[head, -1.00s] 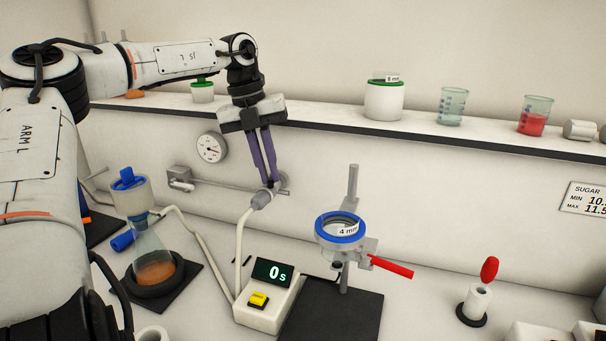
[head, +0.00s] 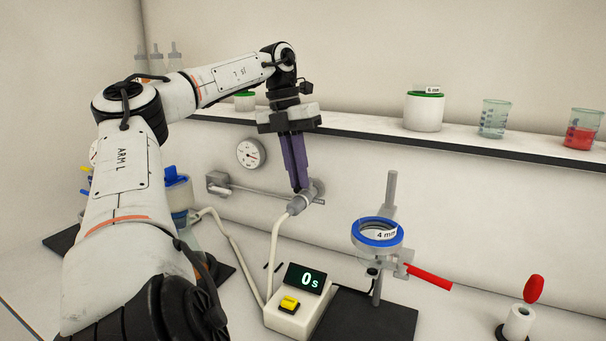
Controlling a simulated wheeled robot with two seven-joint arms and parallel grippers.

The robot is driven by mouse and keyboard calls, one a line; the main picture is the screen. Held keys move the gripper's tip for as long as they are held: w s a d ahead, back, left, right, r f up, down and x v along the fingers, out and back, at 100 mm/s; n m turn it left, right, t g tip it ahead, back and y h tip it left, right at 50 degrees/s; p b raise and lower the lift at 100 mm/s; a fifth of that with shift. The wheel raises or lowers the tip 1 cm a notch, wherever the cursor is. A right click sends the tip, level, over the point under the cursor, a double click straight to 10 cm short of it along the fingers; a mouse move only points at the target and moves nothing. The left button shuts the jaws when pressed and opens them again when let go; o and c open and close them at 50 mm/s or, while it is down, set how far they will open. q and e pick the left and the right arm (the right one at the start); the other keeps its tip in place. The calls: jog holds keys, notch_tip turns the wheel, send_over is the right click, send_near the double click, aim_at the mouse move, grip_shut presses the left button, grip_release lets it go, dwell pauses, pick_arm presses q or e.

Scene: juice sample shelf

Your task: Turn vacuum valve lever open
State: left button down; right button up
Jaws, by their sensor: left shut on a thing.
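The vacuum valve (head: 303,203) is a grey fitting at the right end of the wall pipe, with a pale hose running down from it. My left gripper (head: 300,188) reaches down to it from above, its purple fingers close together. It is shut on the valve's small lever, which the fingertips largely hide, so I cannot tell the lever's exact angle. A round pressure gauge (head: 251,154) is on the wall above the pipe. My right gripper is not in view.
A timer (head: 300,304) reading 0 s stands below the valve. Right of it is a stand with a blue ring (head: 377,234) and a red handle (head: 428,276). The shelf (head: 480,148) above holds a white jar (head: 424,112) and beakers. My left arm hides part of the flask area.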

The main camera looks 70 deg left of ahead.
pick_arm(q)
jog(key=shift+a+r, duration=0.1)
jog(key=shift+r, duration=0.05)
jog(key=c, duration=1.8)
grip_release()
jog(key=shift+c, duration=0.2)
notch_tip(320, 180, up, 10)
jog(key=s+a+p, duration=0.1)
jog(key=p, duration=0.1)
jog(key=shift+s+a+p, duration=0.15)
jog(key=shift+a+p, duration=0.05)
jog(key=shift+p, duration=0.15)
